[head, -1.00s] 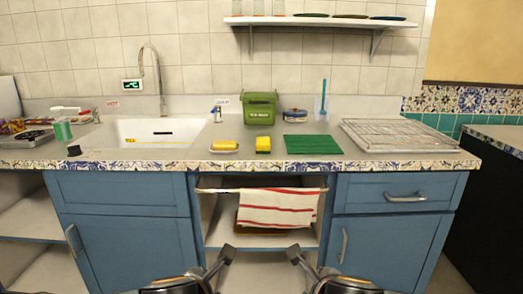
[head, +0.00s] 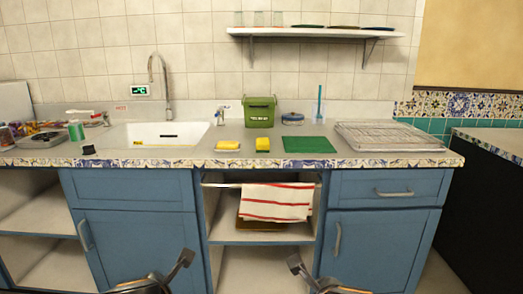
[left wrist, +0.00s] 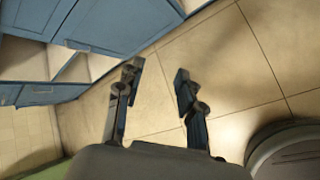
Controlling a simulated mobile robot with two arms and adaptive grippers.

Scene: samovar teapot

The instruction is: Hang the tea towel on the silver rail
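The tea towel (head: 277,203), white with red stripes, hangs draped over the silver rail (head: 222,185) in front of the open middle bay. It covers the right part of the rail and hangs slightly slanted. My left gripper (head: 183,262) is low in front of the left blue door, apart from the towel. In the left wrist view, the left gripper (left wrist: 158,76) has its two fingers apart with nothing between them. My right gripper (head: 296,265) is below and right of the towel, apart from it; only part of it shows, so its opening is unclear.
The counter (head: 210,155) holds a green bin (head: 259,112), yellow sponges (head: 228,145), a green cloth (head: 309,145) and a drying rack (head: 388,137). A sink (head: 155,133) is at the left. Blue cabinets (head: 143,240) flank the open bay. In the left wrist view the floor (left wrist: 215,55) is clear.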

